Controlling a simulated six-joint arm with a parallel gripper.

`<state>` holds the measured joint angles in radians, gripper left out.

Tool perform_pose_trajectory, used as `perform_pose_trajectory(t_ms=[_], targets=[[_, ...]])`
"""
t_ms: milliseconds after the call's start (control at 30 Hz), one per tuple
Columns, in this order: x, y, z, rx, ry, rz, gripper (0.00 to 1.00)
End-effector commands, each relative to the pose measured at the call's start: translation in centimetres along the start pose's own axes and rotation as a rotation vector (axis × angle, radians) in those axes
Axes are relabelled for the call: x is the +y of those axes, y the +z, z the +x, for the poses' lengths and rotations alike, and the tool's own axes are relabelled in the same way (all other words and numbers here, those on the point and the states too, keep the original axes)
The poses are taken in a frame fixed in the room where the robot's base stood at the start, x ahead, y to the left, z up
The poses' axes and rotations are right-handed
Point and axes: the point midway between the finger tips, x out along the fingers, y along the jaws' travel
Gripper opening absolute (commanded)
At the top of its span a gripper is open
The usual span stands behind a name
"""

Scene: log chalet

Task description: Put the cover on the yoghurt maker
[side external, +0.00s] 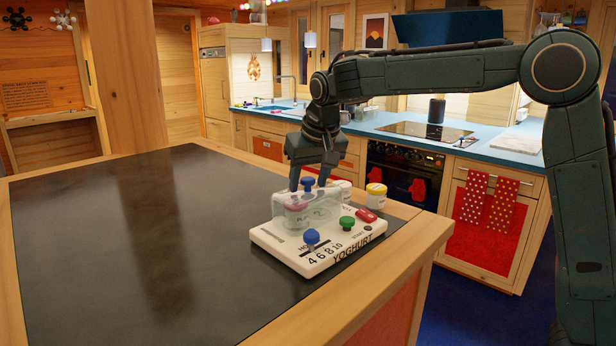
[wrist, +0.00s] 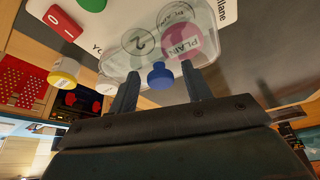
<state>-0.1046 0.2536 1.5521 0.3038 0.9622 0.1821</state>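The white yoghurt maker (side external: 285,258) sits on the dark worktop near its right edge, with a blue knob (side external: 312,237), a green knob (side external: 347,223) and a red switch (side external: 366,215) on top. The clear cover (side external: 328,205) is over its jars and looks level on the maker; its exact seating is hard to tell. A pink-lidded jar (wrist: 183,42) shows through the cover. My gripper (side external: 307,187) is just above the cover. Its fingers stand either side of the cover's blue handle (wrist: 160,75), with gaps on both sides, so it is open.
A yellow-lidded jar (side external: 376,195) stands behind the maker near the worktop's edge. Another pale jar (side external: 343,188) is partly hidden behind the cover. The dark worktop (side external: 130,240) to the left is clear. A kitchen counter (side external: 390,122) lies beyond.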

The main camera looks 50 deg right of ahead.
Motion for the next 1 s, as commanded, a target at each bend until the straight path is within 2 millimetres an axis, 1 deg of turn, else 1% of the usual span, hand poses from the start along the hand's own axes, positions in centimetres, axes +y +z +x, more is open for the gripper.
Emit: perform_pose_trajectory(t_ms=[267,467,667,933,1000], targets=[[0.0,-0.1,-0.1,0.001,0.0,0.0,0.49],[0.0,-0.1,-1.0,0.001,-0.001,-0.001,0.49],[-0.1,-0.2,-3.2,0.004,-0.002,0.0,0.49],[-0.1,-0.1,-7.8,0.003,-0.003,0.0,0.49],[-0.1,-0.1,-8.5,0.002,-0.001,0.0,0.49]])
